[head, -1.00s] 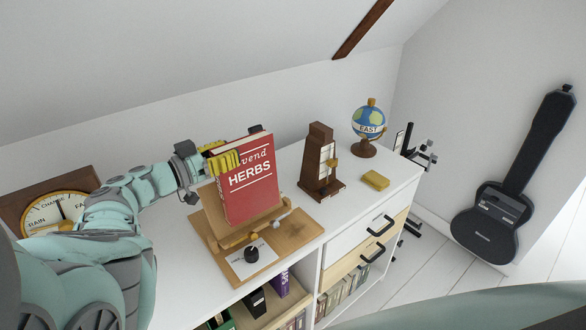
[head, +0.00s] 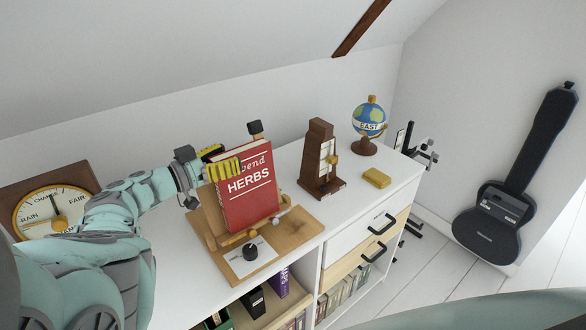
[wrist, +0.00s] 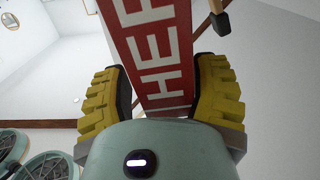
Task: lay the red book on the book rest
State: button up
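The red book (head: 248,197), with HERBS on its cover, leans back against the wooden book rest (head: 208,225). Its lower edge is at the rest's front ledge; I cannot tell whether it bears fully on it. My gripper (head: 222,170) has its yellow fingers around the book's upper left side, one in front of the cover and one behind. In the wrist view the book's red spine (wrist: 155,50) fills the space between the two fingers (wrist: 163,90). The book hides most of the rest's back panel.
A brown metronome (head: 319,160), a globe (head: 369,125) and a yellow block (head: 376,178) stand to the right on the white desk top. A barometer (head: 52,208) is at the left.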

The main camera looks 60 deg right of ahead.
jog(key=shift+f, duration=0.1)
jog(key=v, duration=1.2)
jog(key=shift+s, duration=0.1)
dwell(0.5)
